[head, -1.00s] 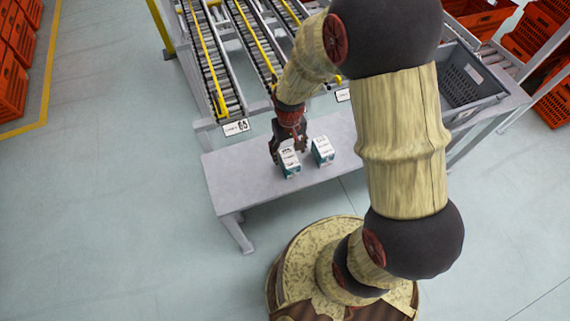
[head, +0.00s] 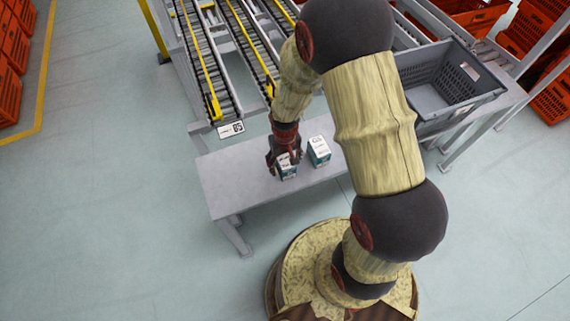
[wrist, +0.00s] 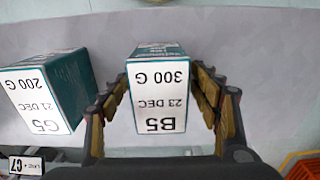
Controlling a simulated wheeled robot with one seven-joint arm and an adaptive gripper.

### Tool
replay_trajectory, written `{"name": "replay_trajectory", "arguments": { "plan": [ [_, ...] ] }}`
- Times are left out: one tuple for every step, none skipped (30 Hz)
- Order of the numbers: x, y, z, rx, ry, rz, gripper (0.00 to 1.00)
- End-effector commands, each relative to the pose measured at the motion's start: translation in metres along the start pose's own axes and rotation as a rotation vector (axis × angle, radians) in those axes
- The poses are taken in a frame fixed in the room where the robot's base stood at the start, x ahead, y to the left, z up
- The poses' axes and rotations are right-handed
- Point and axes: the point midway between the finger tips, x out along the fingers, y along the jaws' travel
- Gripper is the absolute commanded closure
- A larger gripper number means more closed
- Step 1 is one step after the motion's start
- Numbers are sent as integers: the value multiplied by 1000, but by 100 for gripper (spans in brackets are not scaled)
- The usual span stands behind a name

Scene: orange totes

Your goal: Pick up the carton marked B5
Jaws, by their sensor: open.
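The carton marked B5 (wrist: 160,98) stands on the grey table, teal with a white top that reads "300 G, 23 DEC, B5", upside down in the wrist view. In the head view the B5 carton (head: 287,173) is partly hidden by my gripper. My gripper (head: 284,160) is open over it. In the wrist view the fingers of my gripper (wrist: 166,106) are on both sides of the carton, close to its sides; I cannot tell if they touch it. A second carton, marked G5 (wrist: 38,98), stands beside it and also shows in the head view (head: 318,151).
The grey table (head: 235,190) is bare to the left of the cartons. Roller conveyors (head: 205,75) with a label stand behind it. An empty grey tote (head: 430,95) stands at the right. Orange totes (head: 12,85) are farther off.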

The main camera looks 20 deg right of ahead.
Motion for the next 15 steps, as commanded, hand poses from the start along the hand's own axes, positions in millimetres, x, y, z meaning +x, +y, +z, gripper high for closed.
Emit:
{"name": "replay_trajectory", "arguments": {
  "plan": [
    [0, 0, 0, 0, 0, 0, 37],
    [0, 0, 0, 0, 0, 0, 38],
    [0, 0, 0, 0, 0, 0, 41],
    [0, 0, 0, 0, 0, 0, 42],
    [0, 0, 0, 0, 0, 0, 44],
    [0, 0, 0, 0, -1, 0, 46],
    [0, 0, 0, 0, -1, 0, 48],
    [0, 0, 0, 0, -1, 0, 50],
    [0, 0, 0, 0, -1, 0, 52],
    [0, 0, 0, 0, -1, 0, 54],
    [0, 0, 0, 0, -1, 0, 55],
    [0, 0, 0, 0, -1, 0, 58],
    [0, 0, 0, 0, -1, 0, 59],
    [0, 0, 0, 0, -1, 0, 61],
    [0, 0, 0, 0, -1, 0, 63]
  ]
}}
